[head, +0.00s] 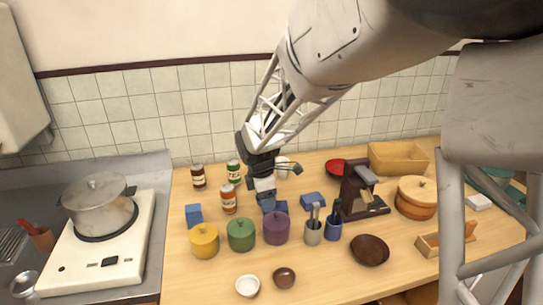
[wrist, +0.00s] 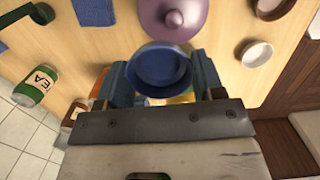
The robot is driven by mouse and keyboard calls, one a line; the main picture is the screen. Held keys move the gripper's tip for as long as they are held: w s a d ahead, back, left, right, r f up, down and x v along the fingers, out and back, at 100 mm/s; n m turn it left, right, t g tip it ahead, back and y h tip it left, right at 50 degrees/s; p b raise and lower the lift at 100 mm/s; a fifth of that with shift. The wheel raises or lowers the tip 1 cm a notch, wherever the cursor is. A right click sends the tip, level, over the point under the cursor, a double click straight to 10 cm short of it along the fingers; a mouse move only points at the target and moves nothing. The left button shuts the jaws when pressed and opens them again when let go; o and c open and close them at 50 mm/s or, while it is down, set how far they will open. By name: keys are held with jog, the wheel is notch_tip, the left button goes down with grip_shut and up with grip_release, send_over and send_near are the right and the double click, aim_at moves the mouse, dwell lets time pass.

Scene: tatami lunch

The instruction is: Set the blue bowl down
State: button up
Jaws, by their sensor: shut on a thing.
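The blue bowl (wrist: 158,70) shows in the wrist view, round and dark blue, between the two blue fingers of my gripper (wrist: 163,82). My gripper is shut on it. In the head view my gripper (head: 268,201) is just behind the purple lidded pot (head: 276,228), and the bowl is hard to tell from the blue fingers there. I cannot tell how far the bowl is above the wooden table (head: 325,270). The purple pot also shows just beyond the bowl in the wrist view (wrist: 175,18).
Green (head: 241,236) and yellow (head: 204,242) pots stand left of the purple one; utensil cups (head: 313,233) stand right. Jars (head: 229,200) are left of my gripper. Small white (head: 247,286) and brown (head: 284,278) bowls sit in front. A stove (head: 100,255) is left.

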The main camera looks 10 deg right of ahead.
jog(key=w+d+f, duration=0.1)
jog(key=w+d, duration=0.6)
jog(key=d, duration=0.3)
jog(key=w+d+f, duration=0.2)
jog(key=w+d, duration=0.5)
jog(key=d, duration=0.3)
jog(key=f, duration=0.4)
jog(key=shift+w+d+f, duration=0.2)
jog(key=shift+w+d, duration=0.05)
jog(key=shift+d, duration=0.05)
jog(key=shift+f, duration=0.3)
send_over(306, 173)
jog(key=shift+a+f, duration=0.2)
jog(key=shift+f, duration=0.55)
jog(key=shift+f, duration=1.75)
